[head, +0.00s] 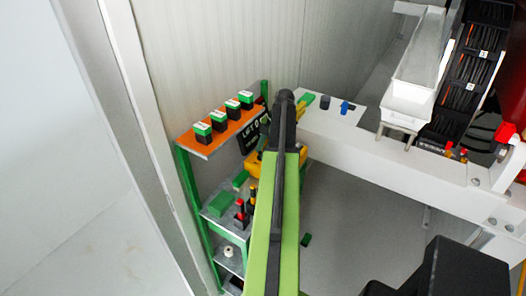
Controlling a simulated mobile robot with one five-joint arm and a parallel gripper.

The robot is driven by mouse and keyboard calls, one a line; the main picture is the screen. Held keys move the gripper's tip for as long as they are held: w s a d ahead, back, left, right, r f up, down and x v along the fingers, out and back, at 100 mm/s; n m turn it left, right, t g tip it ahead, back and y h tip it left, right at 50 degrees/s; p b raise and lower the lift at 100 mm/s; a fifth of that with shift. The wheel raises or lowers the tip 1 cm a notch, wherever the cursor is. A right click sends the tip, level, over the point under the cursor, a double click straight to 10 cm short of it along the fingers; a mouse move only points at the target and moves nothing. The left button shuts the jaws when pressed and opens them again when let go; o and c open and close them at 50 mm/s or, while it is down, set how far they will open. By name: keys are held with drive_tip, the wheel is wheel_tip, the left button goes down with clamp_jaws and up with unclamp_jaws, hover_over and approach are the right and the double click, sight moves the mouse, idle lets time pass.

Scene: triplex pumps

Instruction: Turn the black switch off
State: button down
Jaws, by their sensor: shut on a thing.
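A small black knob-like piece (325,102) stands upright on the white beam, beside a blue one (346,107). It may be the black switch, but its setting is too small to read. My green and black arm reaches up the middle of the head view, its far end just left of the beam's end. Yellow parts show on both sides of the arm, and I cannot tell whether they are mine. My gripper's fingertips are hidden behind the arm, so what they hold does not show.
At left, a green-framed shelf has an orange top (221,132) with several green-and-black blocks. Lower shelves hold green blocks, red-topped pieces and a white roll. A white chute (413,75) and dark cable panel (481,65) stand at right.

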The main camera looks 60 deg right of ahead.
drive_tip(key=m+h, duration=0.1)
drive_tip(key=m, duration=0.2)
drive_tip(key=m+t, duration=0.1)
drive_tip(key=m, duration=0.2)
drive_tip(key=shift+s+a+h, duration=0.2)
drive_tip(key=shift+h, duration=0.2)
drive_tip(key=m+h, duration=0.1)
drive_tip(key=m, duration=0.1)
drive_tip(key=m+t+h, duration=0.1)
drive_tip(key=m, duration=0.2)
drive_tip(key=shift+m, duration=0.3)
drive_tip(key=c, duration=1.2)
unclamp_jaws()
drive_tip(key=shift+r, duration=0.15)
